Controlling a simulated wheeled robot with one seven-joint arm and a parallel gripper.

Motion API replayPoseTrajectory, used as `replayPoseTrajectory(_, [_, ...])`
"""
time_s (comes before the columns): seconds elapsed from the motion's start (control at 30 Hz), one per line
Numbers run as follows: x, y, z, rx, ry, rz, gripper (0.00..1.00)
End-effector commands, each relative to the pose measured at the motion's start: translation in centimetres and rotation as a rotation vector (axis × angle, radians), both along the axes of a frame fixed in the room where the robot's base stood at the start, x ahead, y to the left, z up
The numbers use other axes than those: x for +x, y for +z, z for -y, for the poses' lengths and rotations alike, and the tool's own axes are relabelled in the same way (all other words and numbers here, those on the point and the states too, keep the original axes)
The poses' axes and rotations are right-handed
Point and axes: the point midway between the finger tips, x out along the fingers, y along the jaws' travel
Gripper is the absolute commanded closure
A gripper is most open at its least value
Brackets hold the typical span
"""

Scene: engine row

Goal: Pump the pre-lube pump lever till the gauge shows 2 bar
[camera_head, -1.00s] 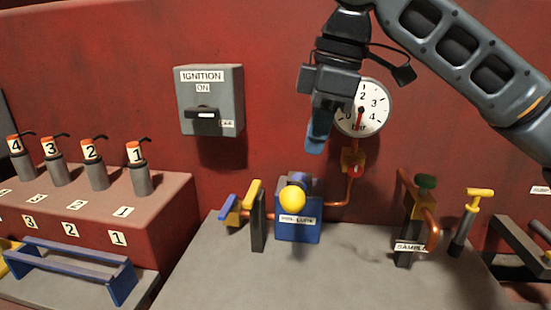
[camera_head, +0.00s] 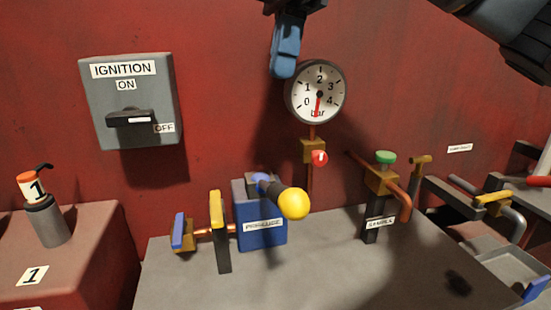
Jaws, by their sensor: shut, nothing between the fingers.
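The blue pre-lube pump (camera_head: 261,228) stands on the grey bench. Its dark lever sticks out toward the camera and down to the right, ending in a yellow ball (camera_head: 293,203). The round white gauge (camera_head: 315,92) is on the red wall above. Its red needle points nearly straight down toward the word bar, away from the 2 at the top. My gripper (camera_head: 285,70) is shut and empty, its blue fingers pointing down, above the lever and just left of the gauge. It is apart from the lever.
A yellow-handled valve (camera_head: 217,222) stands left of the pump. A red-knobbed fitting (camera_head: 318,158) is below the gauge, and the green-knobbed sample valve (camera_head: 386,160) is to the right. The ignition box (camera_head: 130,100) is on the wall at left. The front of the bench (camera_head: 310,275) is clear.

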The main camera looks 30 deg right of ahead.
Motion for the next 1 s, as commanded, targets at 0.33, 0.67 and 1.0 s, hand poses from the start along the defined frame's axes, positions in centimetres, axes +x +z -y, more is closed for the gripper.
replayPoseTrajectory(0.33, [-0.4,-3.8,-0.9,-0.003,0.000,-0.001,1.00])
replayPoseTrajectory(0.67, [-1.0,-9.9,-2.5,-0.003,0.000,-0.001,1.00])
replayPoseTrajectory(1.0, [-2.6,-13.0,-2.2,-0.002,-0.001,0.002,1.00])
